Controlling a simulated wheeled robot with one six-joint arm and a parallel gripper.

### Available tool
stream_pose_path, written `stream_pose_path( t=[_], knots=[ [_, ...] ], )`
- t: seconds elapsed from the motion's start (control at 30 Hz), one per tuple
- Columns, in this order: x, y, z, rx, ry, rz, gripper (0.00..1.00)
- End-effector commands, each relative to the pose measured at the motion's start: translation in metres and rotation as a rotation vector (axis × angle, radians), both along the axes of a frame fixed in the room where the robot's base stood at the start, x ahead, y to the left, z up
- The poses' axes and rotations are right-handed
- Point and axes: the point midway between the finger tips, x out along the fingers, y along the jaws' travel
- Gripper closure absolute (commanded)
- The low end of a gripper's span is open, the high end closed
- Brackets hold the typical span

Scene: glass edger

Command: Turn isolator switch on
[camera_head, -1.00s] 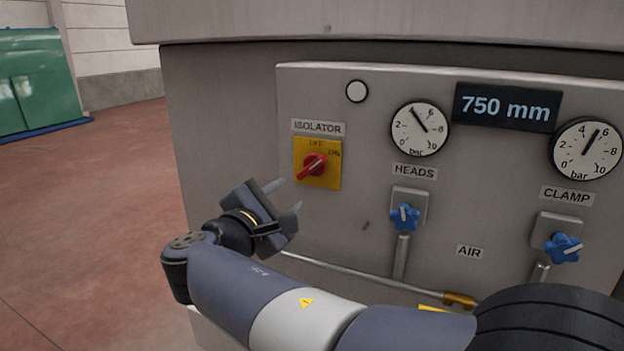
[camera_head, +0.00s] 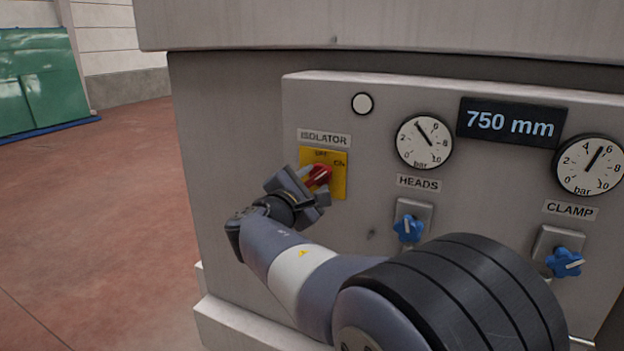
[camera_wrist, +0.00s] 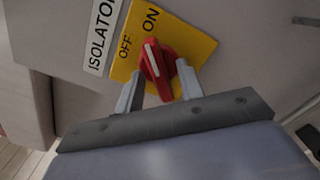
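The isolator switch is a red rotary knob (camera_head: 319,176) on a yellow plate (camera_head: 338,187) under the ISOLATOR label. OFF is printed at the plate's top and ON at its upper right. In the wrist view, the knob (camera_wrist: 157,70) has a white line that points up, nearer ON than OFF. My gripper (camera_head: 313,184) is at the knob, and in the wrist view its fingers (camera_wrist: 158,84) stand on either side of the knob's near end. They look open, with small gaps beside the knob; contact is not clear. In the head view the gripper hides the plate's lower left.
Right of the switch are the HEADS gauge (camera_head: 424,142) with a blue valve knob (camera_head: 408,229), and the CLAMP gauge (camera_head: 590,166) with another blue knob (camera_head: 564,262). A round white lamp (camera_head: 362,104) is above. Open floor (camera_head: 95,220) lies left.

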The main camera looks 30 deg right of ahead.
Motion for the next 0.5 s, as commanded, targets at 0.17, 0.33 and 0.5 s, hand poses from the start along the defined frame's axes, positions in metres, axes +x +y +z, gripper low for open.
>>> stream_pose_path(
  t=[0.17, 0.33, 0.5],
  knots=[
    [0.0009, -0.0009, -0.0001, 0.001, 0.0, 0.001, 0.64],
    [0.0007, -0.0007, -0.0001, 0.001, -0.001, 0.0, 0.7],
    [0.0006, -0.0007, -0.0001, 0.001, -0.001, 0.0, 0.84]
  ],
)
